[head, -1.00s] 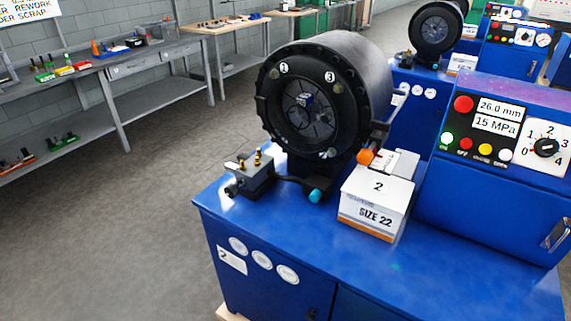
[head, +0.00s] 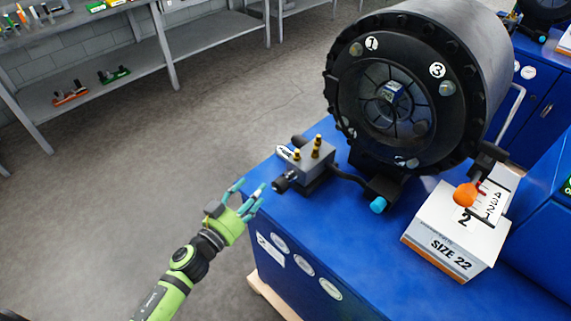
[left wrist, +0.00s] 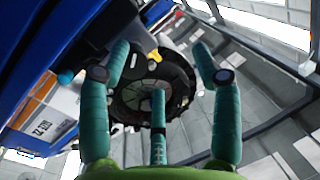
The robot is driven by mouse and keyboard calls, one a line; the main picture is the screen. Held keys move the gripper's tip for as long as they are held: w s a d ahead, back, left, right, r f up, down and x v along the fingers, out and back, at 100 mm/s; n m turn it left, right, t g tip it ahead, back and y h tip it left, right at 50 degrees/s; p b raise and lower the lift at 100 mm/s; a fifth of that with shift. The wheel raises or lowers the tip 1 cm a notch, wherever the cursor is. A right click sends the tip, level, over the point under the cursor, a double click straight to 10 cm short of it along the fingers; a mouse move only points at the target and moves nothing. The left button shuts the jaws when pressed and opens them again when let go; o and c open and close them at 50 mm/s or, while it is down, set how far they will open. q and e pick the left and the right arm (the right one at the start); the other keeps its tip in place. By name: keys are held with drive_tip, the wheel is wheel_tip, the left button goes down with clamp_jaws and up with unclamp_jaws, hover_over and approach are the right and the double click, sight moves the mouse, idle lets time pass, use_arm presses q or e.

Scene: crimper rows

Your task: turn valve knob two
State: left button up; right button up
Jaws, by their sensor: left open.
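The valve block (head: 312,170) is a small grey box with brass fittings on top, on the left corner of the blue bench (head: 352,262) marked 2. Its black knob (head: 281,185) sticks out from its left side. My left gripper (head: 250,194) is green with teal fingers. It is open and empty, just left of the knob with its fingers pointing towards it; a small gap shows between them. In the left wrist view the open fingers (left wrist: 160,75) spread in front of the dark round crimper head (left wrist: 180,85); the knob is not clear there. My right gripper is not in view.
The big black crimper head (head: 395,100) stands behind the valve block. A cyan-ended fitting (head: 378,205), an orange ball handle (head: 465,195) and a SIZE 22 box (head: 455,235) are to the right. Open floor lies to the left, with a grey shelf (head: 100,75) beyond.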

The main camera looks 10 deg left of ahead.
sight(276, 189)
use_arm(q)
drive_tip(key=d+m+h, duration=0.1)
drive_tip(key=d+m+g+h, duration=0.1)
drive_tip(key=h, duration=0.1)
drive_tip(key=shift+s+d+f, duration=0.1)
drive_tip(key=shift+s+d, duration=0.2)
drive_tip(key=shift+s, duration=0.05)
drive_tip(key=shift+s+d+m+g+h, duration=0.2)
drive_tip(key=shift+m+g+h, duration=0.1)
drive_tip(key=shift+m, duration=0.1)
drive_tip(key=p+x, duration=0.1)
drive_tip(key=x, duration=0.6)
drive_tip(key=shift+w, duration=0.2)
drive_tip(key=shift+f, duration=0.1)
drive_tip(key=c, duration=1.2)
